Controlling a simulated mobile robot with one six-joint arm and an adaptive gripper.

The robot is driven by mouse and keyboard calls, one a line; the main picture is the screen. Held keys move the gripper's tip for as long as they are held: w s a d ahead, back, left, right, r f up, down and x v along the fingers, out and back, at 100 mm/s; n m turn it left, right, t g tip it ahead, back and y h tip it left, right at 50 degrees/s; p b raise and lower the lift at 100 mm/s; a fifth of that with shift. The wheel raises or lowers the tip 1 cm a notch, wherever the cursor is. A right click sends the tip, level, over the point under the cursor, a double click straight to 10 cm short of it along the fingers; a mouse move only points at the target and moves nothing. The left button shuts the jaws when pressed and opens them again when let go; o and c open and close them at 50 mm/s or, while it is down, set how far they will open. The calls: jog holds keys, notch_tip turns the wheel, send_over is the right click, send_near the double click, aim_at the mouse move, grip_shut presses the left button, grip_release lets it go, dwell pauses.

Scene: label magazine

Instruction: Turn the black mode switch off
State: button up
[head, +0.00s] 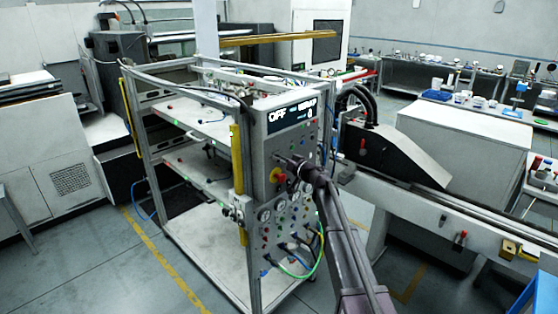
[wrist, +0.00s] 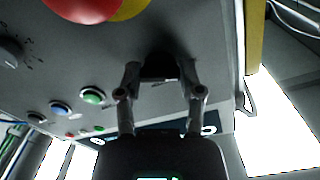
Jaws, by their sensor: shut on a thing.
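The black mode switch (wrist: 160,66) is a dark knob on the grey control panel (wrist: 60,75) in the wrist view. My gripper (wrist: 160,80) has one finger on each side of it and is shut on it. The exact angle of the knob is too dark to tell. In the head view my gripper (head: 297,166) is at the front of the panel (head: 257,150), and it hides the switch there. The panel's black display (head: 291,114) shows "OFF" in white, with smaller text beside it.
A red emergency-stop button on yellow (head: 277,176) sits close to my gripper; its red cap (wrist: 85,8) shows in the wrist view. A green button (wrist: 93,95), a blue button (wrist: 60,107) and another dark knob (wrist: 10,52) are nearby. Hoses (head: 300,262) hang below.

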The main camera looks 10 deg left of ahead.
jog(key=o, duration=1.1)
jog(key=shift+o, duration=0.2)
jog(key=shift+d, duration=0.15)
jog(key=v, duration=1.2)
jog(key=shift+s, duration=0.1)
